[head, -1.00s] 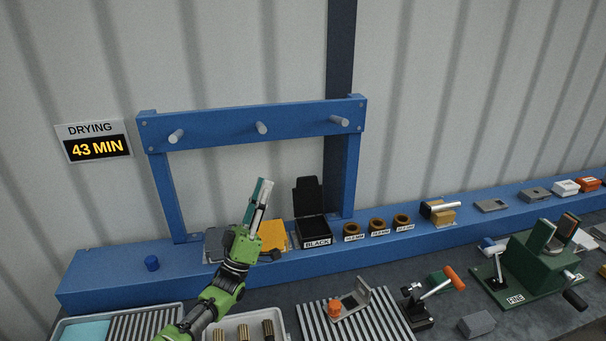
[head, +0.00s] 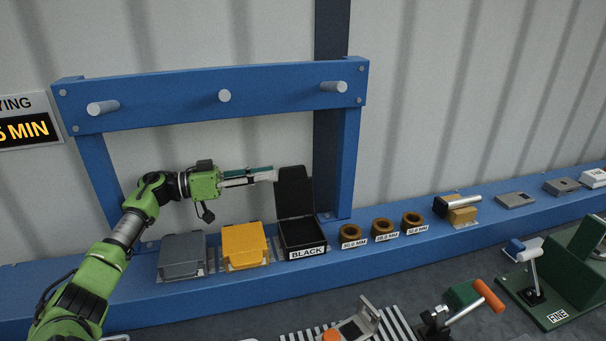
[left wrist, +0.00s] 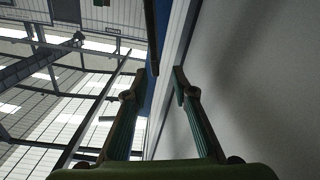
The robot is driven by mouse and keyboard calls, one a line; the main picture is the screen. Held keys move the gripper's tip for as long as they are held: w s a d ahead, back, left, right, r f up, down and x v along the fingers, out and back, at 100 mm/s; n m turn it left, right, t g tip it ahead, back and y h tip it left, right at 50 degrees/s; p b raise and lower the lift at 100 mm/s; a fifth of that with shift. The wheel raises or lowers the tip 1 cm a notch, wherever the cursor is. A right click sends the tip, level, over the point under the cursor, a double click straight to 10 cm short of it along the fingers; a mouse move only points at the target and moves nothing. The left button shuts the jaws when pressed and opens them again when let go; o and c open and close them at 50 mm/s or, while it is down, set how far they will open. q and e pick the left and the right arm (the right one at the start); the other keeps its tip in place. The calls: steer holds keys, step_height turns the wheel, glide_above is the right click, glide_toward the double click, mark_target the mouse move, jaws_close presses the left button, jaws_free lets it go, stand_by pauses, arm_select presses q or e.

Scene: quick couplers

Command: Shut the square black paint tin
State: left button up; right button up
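The square black paint tin (head: 303,235) sits on the blue shelf with a BLACK label on its front. Its lid (head: 293,190) stands up, hinged open at the back of the tin. My left gripper (head: 267,175) reaches in from the left, roughly level, with its fingertips at the left edge of the raised lid. I cannot tell whether they touch it. In the left wrist view the two fingers (left wrist: 159,85) are apart with nothing between them, and the tin is not seen there. My right gripper is not in view.
A closed yellow tin (head: 244,246) and a closed grey tin (head: 182,255) stand left of the black one. Several brown rings (head: 383,229) stand to its right. A blue frame (head: 210,100) with pegs rises behind. A green device (head: 570,265) stands at right.

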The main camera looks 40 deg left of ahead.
mark_target(289, 167)
arm_select(q)
steer(key=d, duration=0.1)
steer(key=w+d+r+p, duration=0.1)
steer(key=shift+w+d+r, duration=0.1)
steer(key=shift+w+d, duration=0.15)
steer(key=shift+d, duration=0.05)
steer(key=x, duration=0.2)
steer(key=p+x, duration=0.1)
steer(key=shift+w+f, duration=0.3)
steer(key=shift+w, duration=0.15)
steer(key=shift+w+d, duration=0.25)
steer(key=shift+c, duration=0.4)
jaws_close()
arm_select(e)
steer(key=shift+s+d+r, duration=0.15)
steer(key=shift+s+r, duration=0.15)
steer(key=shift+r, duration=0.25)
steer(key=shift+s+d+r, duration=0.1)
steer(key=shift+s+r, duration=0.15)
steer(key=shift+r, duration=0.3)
